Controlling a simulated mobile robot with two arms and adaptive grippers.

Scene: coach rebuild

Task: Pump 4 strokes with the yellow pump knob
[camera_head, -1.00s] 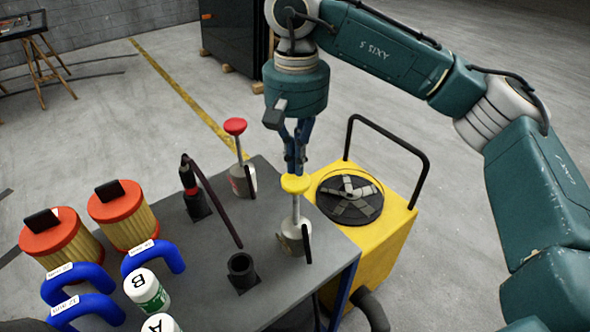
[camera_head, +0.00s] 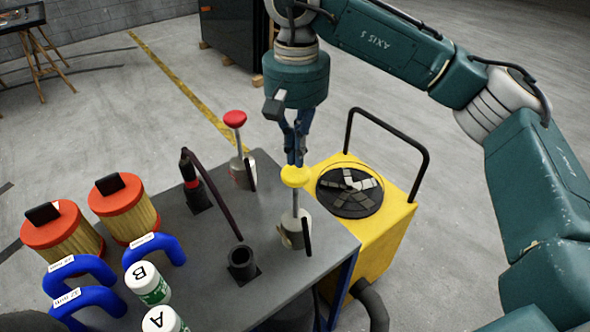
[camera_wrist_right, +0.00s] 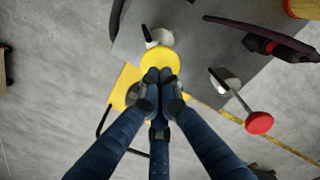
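The yellow pump knob (camera_head: 295,176) tops a thin upright rod on a pale pump body (camera_head: 293,231) near the right edge of the grey table. My right gripper (camera_head: 296,160) points down over the knob, its fingertips at the knob's top. In the right wrist view the fingertips (camera_wrist_right: 160,76) sit close together against the yellow knob (camera_wrist_right: 160,59). The fingers look shut, with no sign of the knob between them. The exact contact is too small to tell. My left gripper is not in view.
A second pump with a red knob (camera_head: 235,118) stands behind, to the left. A yellow cart (camera_head: 381,245) with a black handle and round grille adjoins the table's right side. A dark hose tool (camera_head: 195,187), a black socket (camera_head: 242,261), orange-topped filters (camera_head: 116,195), blue pipes and white jars occupy the table.

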